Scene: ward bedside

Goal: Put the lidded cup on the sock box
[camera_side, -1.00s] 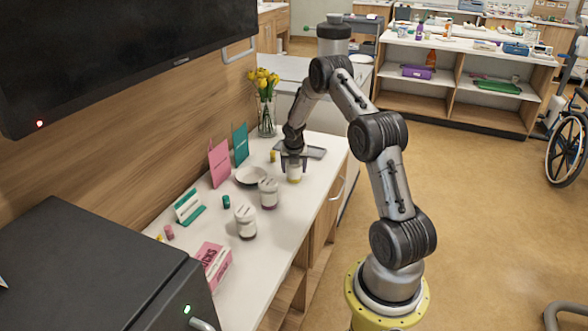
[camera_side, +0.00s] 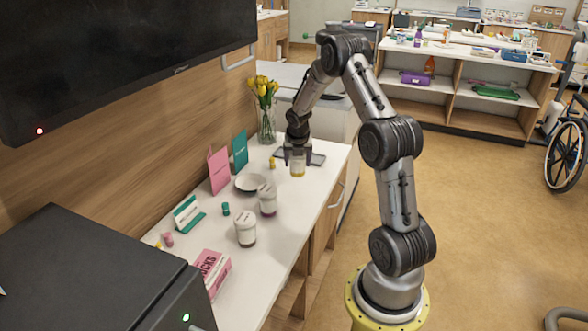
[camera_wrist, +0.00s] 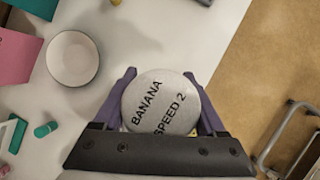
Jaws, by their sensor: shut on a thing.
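My gripper (camera_side: 297,161) is shut on a lidded cup (camera_side: 298,171) with yellowish contents, at the far end of the white counter. In the wrist view its round pale lid (camera_wrist: 160,102), printed "BANANA SPEED 2", sits between the purple fingers of my gripper (camera_wrist: 163,100). The cup looks upright and seems slightly above the counter. Two other white-lidded cups with darker contents stand nearer, one in the middle (camera_side: 267,199) and one closer to the box (camera_side: 245,229). The pink and white sock box (camera_side: 211,269) lies at the near end of the counter, its top bare.
A pale bowl (camera_side: 249,182) and pink (camera_side: 219,171) and teal (camera_side: 240,149) cards stand left of my gripper. A grey tray (camera_side: 318,159) and a vase of yellow flowers (camera_side: 266,120) are behind. Small bottles and a green-white sign (camera_side: 188,213) line the wall. A dark cabinet (camera_side: 90,275) flanks the box.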

